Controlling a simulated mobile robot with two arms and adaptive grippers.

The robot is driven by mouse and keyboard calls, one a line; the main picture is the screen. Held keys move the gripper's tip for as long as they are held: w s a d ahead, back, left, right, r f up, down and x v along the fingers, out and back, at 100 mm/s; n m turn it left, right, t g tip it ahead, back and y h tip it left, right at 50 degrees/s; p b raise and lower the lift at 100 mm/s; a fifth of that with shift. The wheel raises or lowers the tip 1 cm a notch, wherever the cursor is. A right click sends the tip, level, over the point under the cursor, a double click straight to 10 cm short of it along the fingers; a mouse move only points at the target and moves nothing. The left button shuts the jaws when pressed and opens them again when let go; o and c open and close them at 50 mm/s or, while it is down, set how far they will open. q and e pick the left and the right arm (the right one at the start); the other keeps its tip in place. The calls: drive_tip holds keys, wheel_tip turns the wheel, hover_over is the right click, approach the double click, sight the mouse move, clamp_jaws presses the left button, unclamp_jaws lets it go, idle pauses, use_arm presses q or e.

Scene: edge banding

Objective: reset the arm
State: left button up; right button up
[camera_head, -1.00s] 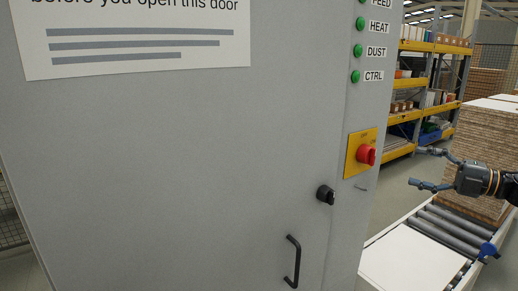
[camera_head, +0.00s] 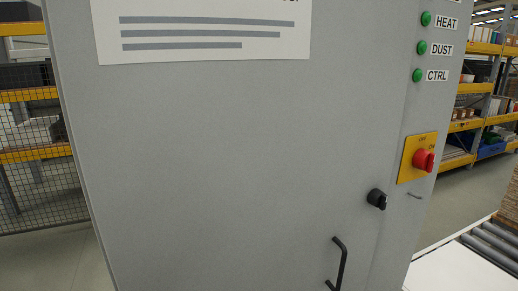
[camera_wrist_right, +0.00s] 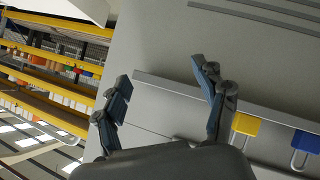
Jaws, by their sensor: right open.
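My right gripper (camera_wrist_right: 162,82) shows in the right wrist view with its two fingers spread apart and nothing between them. Behind the fingers is a plain grey surface (camera_wrist_right: 165,40) with a ledge running across it. My right gripper is out of the head view, and my left gripper is in neither view. In the head view a grey cabinet door (camera_head: 240,170) fills the middle and looks shut. It has a black handle (camera_head: 340,262) and a black knob (camera_head: 377,199). A red rotary switch (camera_head: 424,161) sits on a yellow plate (camera_head: 408,160).
Green lamps (camera_head: 422,48) are lit beside the labels HEAT, DUST and CTRL. A roller conveyor (camera_head: 490,244) and a white panel (camera_head: 455,272) lie at the lower right. A mesh fence (camera_head: 35,185) stands at the left. A yellow padlock (camera_wrist_right: 245,124) and a blue padlock (camera_wrist_right: 305,141) hang near my right gripper.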

drive_tip(key=s+a+f+m+g, duration=0.1)
drive_tip(key=s+a+f+g, duration=0.2)
drive_tip(key=s, duration=1.1)
drive_tip(key=s+a+f+m+g, duration=0.2)
drive_tip(key=s+a+f+g, duration=0.2)
drive_tip(key=s+a+f, duration=0.5)
drive_tip(key=s+a+f+m+g, duration=0.2)
drive_tip(key=s+a+f, duration=0.4)
drive_tip(key=s, duration=1.4)
wheel_tip(320, 180, down, 3)
drive_tip(key=shift+g+b, duration=0.3)
drive_tip(key=shift+g, duration=0.5)
